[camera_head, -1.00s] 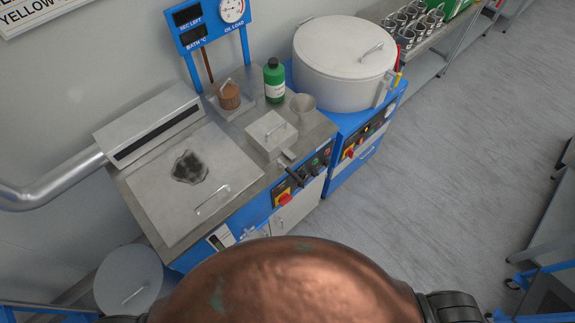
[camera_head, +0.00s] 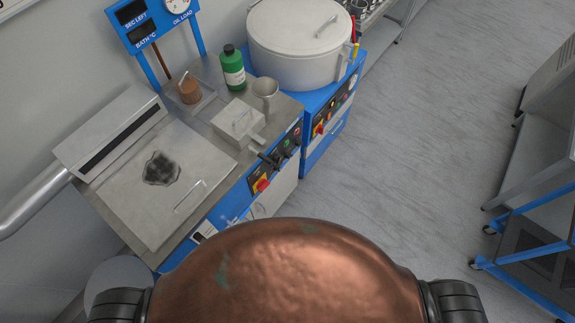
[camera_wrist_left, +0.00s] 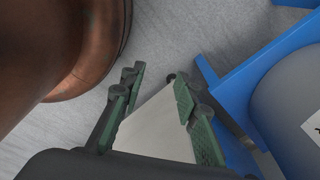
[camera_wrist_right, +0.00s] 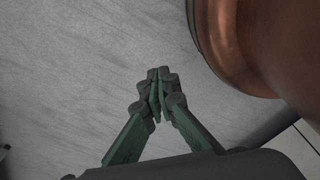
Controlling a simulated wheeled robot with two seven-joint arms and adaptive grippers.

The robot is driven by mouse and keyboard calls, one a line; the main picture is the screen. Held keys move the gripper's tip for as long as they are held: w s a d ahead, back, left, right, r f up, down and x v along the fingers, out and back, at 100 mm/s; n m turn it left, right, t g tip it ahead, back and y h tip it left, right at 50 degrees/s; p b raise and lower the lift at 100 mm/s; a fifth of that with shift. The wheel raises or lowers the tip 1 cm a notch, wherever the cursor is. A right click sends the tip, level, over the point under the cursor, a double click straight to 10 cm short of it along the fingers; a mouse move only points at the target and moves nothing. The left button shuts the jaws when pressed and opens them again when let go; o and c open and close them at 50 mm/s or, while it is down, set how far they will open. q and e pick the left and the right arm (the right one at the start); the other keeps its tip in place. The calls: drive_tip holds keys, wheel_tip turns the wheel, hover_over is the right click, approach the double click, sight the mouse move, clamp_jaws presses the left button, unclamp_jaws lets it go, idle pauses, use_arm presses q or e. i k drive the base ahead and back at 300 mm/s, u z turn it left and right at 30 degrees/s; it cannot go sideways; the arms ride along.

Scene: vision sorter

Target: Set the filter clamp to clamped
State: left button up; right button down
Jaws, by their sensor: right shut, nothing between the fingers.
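Neither gripper shows in the head view. In the left wrist view my left gripper (camera_wrist_left: 156,78) is open, with a pale flat surface visible beyond its fingers. In the right wrist view my right gripper (camera_wrist_right: 157,82) is shut and empty above grey floor.
A steel lid (camera_head: 150,190) with a dark patch covers the bench's left part. A green bottle (camera_head: 233,70), a metal cup (camera_head: 265,92) and a brown weight-like block (camera_head: 189,91) stand behind. A large pot (camera_head: 300,50) stands right. A blue-framed cart (camera_head: 530,235) is at right; the floor between is clear.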

sight(268, 161)
drive_tip(key=z, duration=0.5)
drive_tip(key=k, duration=0.95)
drive_tip(key=u, duration=1)
drive_tip(key=i, duration=0.5)
drive_tip(key=z, duration=0.05)
